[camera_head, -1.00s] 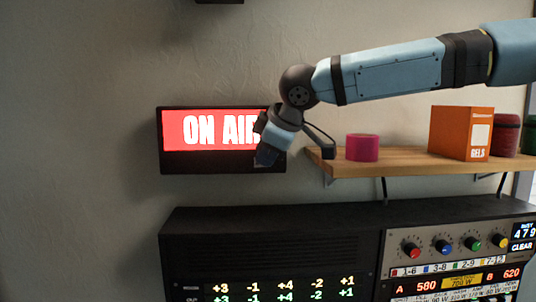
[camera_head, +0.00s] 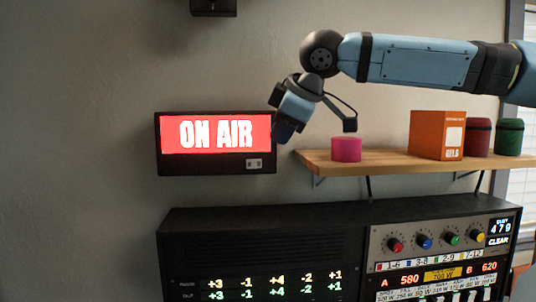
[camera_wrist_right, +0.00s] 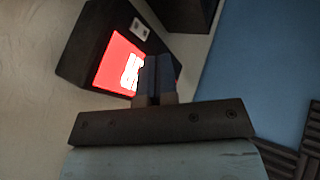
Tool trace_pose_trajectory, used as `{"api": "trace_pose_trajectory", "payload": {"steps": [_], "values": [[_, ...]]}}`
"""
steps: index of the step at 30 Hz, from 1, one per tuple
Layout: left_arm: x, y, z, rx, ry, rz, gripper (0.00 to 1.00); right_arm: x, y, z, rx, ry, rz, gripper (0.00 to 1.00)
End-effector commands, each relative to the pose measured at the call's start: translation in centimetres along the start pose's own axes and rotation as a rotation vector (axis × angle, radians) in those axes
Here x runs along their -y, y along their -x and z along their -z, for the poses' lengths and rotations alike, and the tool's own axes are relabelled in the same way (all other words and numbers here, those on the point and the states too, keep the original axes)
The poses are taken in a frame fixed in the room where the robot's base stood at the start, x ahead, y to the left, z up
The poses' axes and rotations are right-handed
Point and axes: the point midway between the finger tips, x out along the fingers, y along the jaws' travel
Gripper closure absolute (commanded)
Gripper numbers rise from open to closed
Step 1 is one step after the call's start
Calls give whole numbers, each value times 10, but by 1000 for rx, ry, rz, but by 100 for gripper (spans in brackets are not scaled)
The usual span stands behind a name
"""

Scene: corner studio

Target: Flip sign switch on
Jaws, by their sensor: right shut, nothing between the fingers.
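The ON AIR sign (camera_head: 214,166) is a black box on the wall with a red panel that is lit, its letters glowing white. Its small switch plate (camera_head: 254,163) is at the lower right of the front face. The sign (camera_wrist_right: 85,45) and the switch plate (camera_wrist_right: 140,29) also show in the right wrist view. My right gripper (camera_head: 283,137) is shut and empty, just right of the sign and apart from the switch. Its fingers (camera_wrist_right: 155,72) overlap part of the red panel in the right wrist view. My left gripper is not in view.
A wooden shelf (camera_head: 395,167) right of the sign holds a pink cylinder (camera_head: 346,150), an orange box (camera_head: 437,135) and dark red and green containers. A black rack with a mixer panel (camera_head: 430,240) stands below. The wall left of the sign is bare.

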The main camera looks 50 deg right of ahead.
Motion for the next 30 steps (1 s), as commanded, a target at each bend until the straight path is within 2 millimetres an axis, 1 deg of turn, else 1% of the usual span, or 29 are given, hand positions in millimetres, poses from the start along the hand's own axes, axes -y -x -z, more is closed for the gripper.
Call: {"api": "trace_pose_trajectory", "payload": {"steps": [1, 3, 8, 17, 26, 30], "values": [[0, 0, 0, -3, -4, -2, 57, -1, 7, 0, -3, -1, -2, 100], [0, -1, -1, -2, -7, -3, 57, -2, 14, -1, -2, -1, -1, 100], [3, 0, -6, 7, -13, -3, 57, -3, 22, -2, 0, 0, -1, 100], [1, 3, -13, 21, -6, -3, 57, -3, 23, -2, 0, 0, 0, 100], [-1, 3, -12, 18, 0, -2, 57, -3, 22, -2, 0, 0, 0, 100], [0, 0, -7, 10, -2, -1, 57, -3, 23, -2, 0, 0, -1, 100]]}}
